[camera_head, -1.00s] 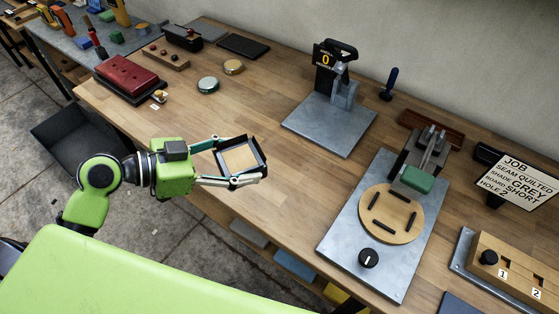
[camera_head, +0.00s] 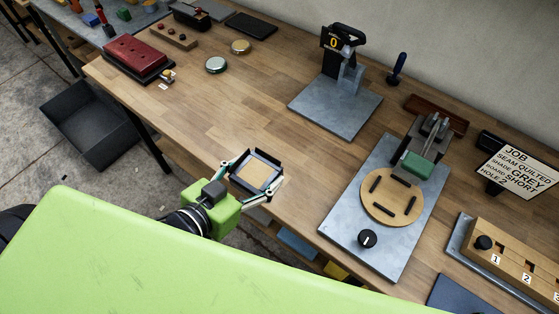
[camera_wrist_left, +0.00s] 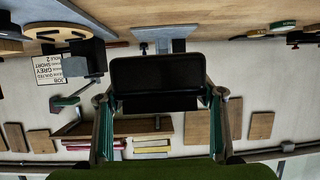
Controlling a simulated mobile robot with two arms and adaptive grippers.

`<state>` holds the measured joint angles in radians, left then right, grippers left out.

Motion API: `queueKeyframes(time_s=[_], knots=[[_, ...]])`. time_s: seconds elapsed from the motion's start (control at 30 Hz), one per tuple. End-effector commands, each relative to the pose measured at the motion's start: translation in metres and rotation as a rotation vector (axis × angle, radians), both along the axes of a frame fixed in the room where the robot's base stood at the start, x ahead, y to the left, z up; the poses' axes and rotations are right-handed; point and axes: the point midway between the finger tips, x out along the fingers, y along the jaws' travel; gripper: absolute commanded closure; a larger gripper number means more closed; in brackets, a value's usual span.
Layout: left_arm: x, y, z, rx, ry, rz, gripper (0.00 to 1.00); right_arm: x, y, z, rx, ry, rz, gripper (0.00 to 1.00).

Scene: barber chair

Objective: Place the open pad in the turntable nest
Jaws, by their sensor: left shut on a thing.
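The open pad (camera_head: 256,173) is a dark square frame with a tan board inside. My left gripper (camera_head: 258,178) is shut on it, one finger on each side, and holds it by the bench's front edge, tan face up. In the left wrist view the pad (camera_wrist_left: 158,84) shows as a dark block between the fingers (camera_wrist_left: 160,100). The turntable nest (camera_head: 391,197) is a round wooden disc with several dark bars, on a grey metal plate (camera_head: 350,222) to the right of the pad. The nest is empty. My right gripper is out of view.
A green block (camera_head: 417,166) on a lever fixture stands behind the turntable, and a black knob (camera_head: 367,239) in front. A grey-based press (camera_head: 335,106) stands farther back. A job sign (camera_head: 518,172) and numbered wooden block (camera_head: 510,262) are at right. Bench between pad and plate is clear.

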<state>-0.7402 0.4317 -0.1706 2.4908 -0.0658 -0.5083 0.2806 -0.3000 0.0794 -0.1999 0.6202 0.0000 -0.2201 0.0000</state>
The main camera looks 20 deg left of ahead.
Motion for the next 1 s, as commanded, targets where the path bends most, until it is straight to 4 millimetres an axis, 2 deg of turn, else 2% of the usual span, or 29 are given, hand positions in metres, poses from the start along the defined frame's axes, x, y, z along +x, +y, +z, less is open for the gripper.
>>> queueKeyframes(time_s=[0.1, 0.4, 0.53, 0.8, 0.87, 1.0], knots=[[-0.004, -0.005, 0.006, 0.000, -0.003, 0.000, 0.69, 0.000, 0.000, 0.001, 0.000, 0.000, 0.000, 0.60], [-0.004, -0.006, 0.006, 0.002, -0.003, 0.001, 0.69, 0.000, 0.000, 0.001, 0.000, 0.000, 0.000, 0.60], [0.002, -0.006, 0.001, 0.002, -0.005, 0.001, 0.69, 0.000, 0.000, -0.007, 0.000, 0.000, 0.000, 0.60], [0.042, -0.007, -0.020, 0.003, -0.010, 0.000, 0.69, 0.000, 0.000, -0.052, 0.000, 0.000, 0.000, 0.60], [0.054, -0.008, -0.019, 0.004, -0.006, 0.001, 0.69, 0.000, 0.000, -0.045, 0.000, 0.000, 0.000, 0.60], [0.085, -0.009, -0.029, 0.004, -0.004, 0.001, 0.69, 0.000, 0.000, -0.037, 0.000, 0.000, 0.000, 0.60]])
